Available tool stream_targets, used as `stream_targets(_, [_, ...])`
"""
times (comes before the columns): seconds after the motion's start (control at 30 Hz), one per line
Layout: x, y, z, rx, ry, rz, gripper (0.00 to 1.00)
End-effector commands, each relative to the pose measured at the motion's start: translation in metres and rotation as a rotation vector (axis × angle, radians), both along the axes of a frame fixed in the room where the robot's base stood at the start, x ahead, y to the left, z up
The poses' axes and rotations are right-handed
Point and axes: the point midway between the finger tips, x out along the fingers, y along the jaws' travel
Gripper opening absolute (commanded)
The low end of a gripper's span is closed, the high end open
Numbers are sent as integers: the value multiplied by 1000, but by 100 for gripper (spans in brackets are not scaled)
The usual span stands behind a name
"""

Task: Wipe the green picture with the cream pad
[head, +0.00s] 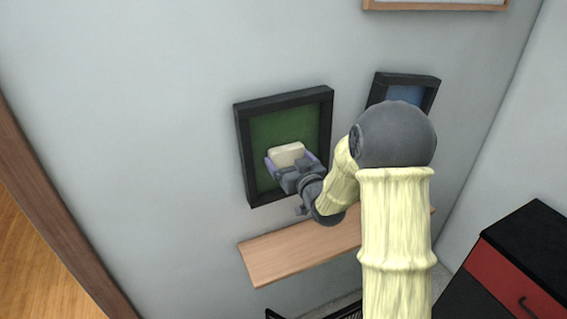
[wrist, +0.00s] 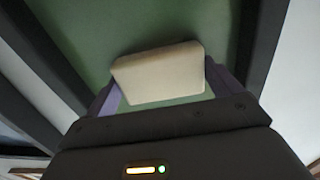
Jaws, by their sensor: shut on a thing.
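The green picture (head: 267,131) hangs on the wall in a thick black frame. It also fills the upper part of the wrist view (wrist: 75,28). My gripper (head: 291,159) is in front of the lower middle of the picture. It is shut on the cream pad (head: 287,154), with a purple finger on each side. In the wrist view the pad (wrist: 158,74) lies between the fingers, facing the green surface. I cannot tell whether the pad touches the picture. The pad and gripper hide part of the picture's lower area.
A wooden shelf (head: 300,250) juts from the wall below the picture. A blue picture (head: 404,94) in a black frame hangs to the right, partly behind my arm. A black and red cabinet (head: 520,270) stands at lower right. Bare wall (head: 150,130) lies to the left.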

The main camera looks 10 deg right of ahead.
Motion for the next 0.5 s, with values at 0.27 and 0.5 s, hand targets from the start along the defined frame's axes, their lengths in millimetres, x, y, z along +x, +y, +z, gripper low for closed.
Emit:
stream_targets(0.27, [6,-19,3,0,-1,-3,72])
stream_targets(0.5, [7,-21,3,0,0,-1,72])
